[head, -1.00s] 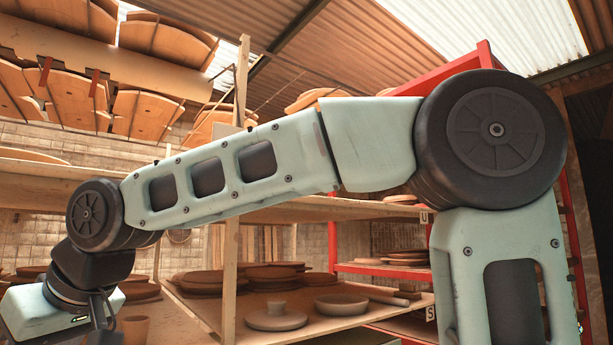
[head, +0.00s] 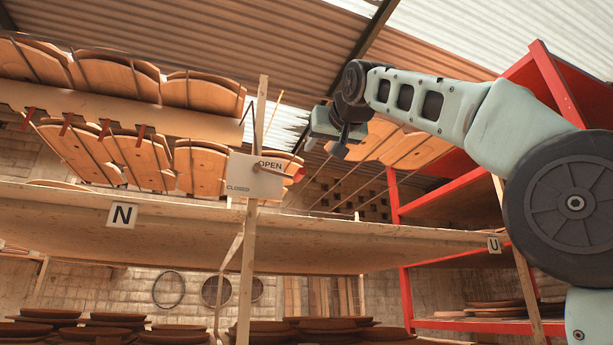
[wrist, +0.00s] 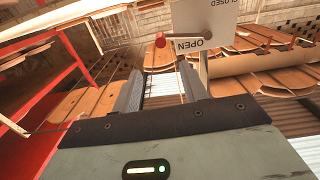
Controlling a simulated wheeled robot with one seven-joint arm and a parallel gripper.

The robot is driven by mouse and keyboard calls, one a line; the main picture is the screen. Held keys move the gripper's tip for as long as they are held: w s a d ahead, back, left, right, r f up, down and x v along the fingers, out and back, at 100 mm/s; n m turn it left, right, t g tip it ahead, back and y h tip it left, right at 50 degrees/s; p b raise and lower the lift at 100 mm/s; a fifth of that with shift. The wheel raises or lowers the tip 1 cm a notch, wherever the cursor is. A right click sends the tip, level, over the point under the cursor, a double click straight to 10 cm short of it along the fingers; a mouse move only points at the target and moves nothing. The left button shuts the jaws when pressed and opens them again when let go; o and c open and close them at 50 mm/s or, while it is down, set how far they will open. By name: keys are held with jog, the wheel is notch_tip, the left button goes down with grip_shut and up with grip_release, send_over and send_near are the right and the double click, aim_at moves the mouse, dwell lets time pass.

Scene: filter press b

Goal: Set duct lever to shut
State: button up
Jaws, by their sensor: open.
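A white plate (head: 240,183) marked OPEN and CLOSED is fixed to a wooden post. The duct lever's red knob (head: 298,175) sticks out at the plate's right side, by the OPEN label. In the wrist view the plate (wrist: 200,16) appears upside down, and the red knob (wrist: 160,40) shows just beyond the fingertips, between them in the picture. My gripper (head: 332,148) is up and to the right of the knob, apart from it. In the wrist view my gripper (wrist: 160,82) is open with nothing between its fingers. Much of the lever's bar is hard to make out.
A wooden shelf (head: 180,225) marked N runs below the plate. A wooden post (head: 247,270) stands in front of it. A red rack (head: 395,215) stands at the right. Curved wooden boards (head: 200,165) hang at the upper left. Clay plates (head: 110,325) lie low down.

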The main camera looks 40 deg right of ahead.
aim_at(304, 169)
jog(key=p+x, duration=0.5)
jog(key=x, duration=0.9)
jog(key=shift+w+p, duration=0.25)
jog(key=shift+p, duration=0.15)
jog(key=shift+w+d, duration=0.2)
jog(key=shift+w, duration=0.3)
jog(key=shift+f, duration=0.15)
grip_shut()
